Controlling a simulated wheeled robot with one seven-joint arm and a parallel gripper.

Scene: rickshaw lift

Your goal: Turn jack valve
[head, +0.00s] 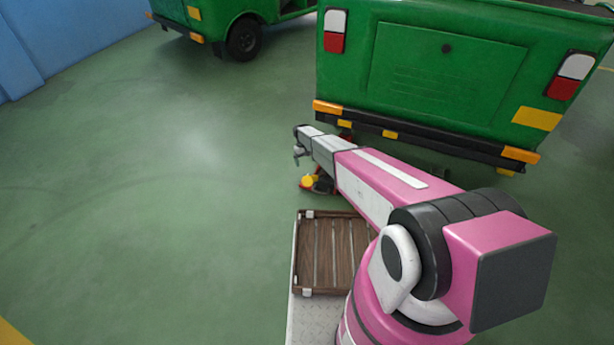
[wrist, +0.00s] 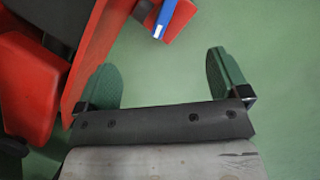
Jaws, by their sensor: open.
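The red jack (head: 322,184) sits on the floor behind the green rickshaw, partly hidden by my arm; a yellow part (head: 308,181) shows on it. In the wrist view the jack's red body (wrist: 97,45) fills the left side. A blue piece with a white end (wrist: 165,18) lies over a red part at the top. I cannot tell which part is the valve. My gripper (wrist: 165,77) is open, its two green fingertips wide apart with only floor between them. The left fingertip is close beside the red body. In the head view my gripper (head: 300,151) is above the jack.
The green rickshaw's rear (head: 447,65) stands just beyond my arm, with its dark bumper (head: 430,142) low over the floor. A wooden crate (head: 333,252) is at the front. Another green vehicle (head: 225,20) stands at the back left. The floor at left is clear.

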